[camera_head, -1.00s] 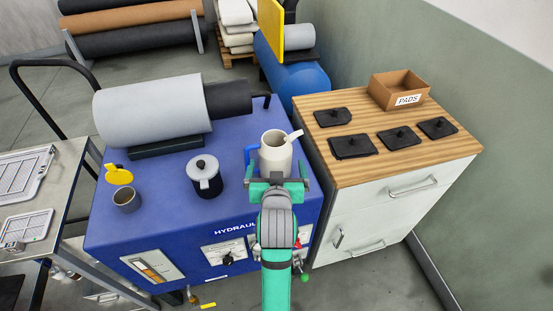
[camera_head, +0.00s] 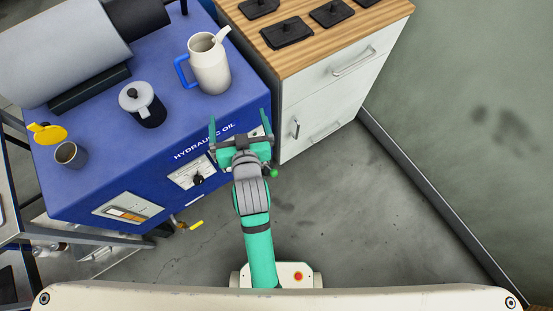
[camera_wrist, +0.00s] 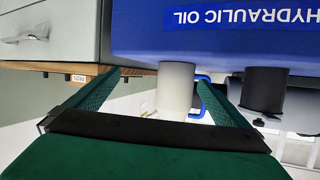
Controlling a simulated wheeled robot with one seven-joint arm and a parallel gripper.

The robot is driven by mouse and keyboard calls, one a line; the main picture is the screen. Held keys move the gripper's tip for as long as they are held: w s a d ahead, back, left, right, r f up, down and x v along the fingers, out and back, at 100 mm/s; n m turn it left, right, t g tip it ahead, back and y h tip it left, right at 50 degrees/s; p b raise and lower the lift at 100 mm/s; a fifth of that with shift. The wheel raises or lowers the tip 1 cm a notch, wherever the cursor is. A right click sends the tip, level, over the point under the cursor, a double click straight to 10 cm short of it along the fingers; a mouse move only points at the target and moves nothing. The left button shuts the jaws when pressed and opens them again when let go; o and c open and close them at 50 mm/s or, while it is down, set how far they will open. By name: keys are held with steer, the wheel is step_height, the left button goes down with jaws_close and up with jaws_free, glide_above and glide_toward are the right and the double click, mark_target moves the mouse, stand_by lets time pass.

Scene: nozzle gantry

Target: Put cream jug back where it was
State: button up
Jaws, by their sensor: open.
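The cream jug (camera_head: 209,66), with a blue handle on its left and a spout at upper right, stands upright on the right part of the blue hydraulic oil unit's top (camera_head: 178,108). My gripper (camera_head: 238,118) is open and empty, in front of the unit's front edge and apart from the jug. In the wrist view, which is upside down, the jug (camera_wrist: 176,92) shows beyond and between the spread fingers (camera_wrist: 158,79). The jug's blue handle partly shows there beside a finger.
A white canister with a dark lower part (camera_head: 142,104), a grey cup (camera_head: 70,154) and a large grey roll (camera_head: 60,45) share the unit's top. A wood-topped cabinet (camera_head: 345,50) with black pads stands at right. Floor to the right is clear.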

steer(key=s+d+f+m+h, duration=0.1)
steer(key=s+d+f, duration=0.2)
steer(key=s, duration=0.4)
steer(key=s+d+f+m+h, duration=0.1)
steer(key=s+d+f, duration=0.25)
steer(key=s, duration=0.35)
steer(key=s+d+r, duration=0.1)
steer(key=s+d, duration=0.1)
steer(key=s, duration=0.5)
steer(key=s+d+r+t+h, duration=0.1)
steer(key=s+d, duration=0.1)
steer(key=s, duration=0.4)
steer(key=shift+s+d+t, duration=0.25)
steer(key=shift+s+t, duration=0.05)
steer(key=shift+s, duration=0.1)
steer(key=shift+r, duration=0.1)
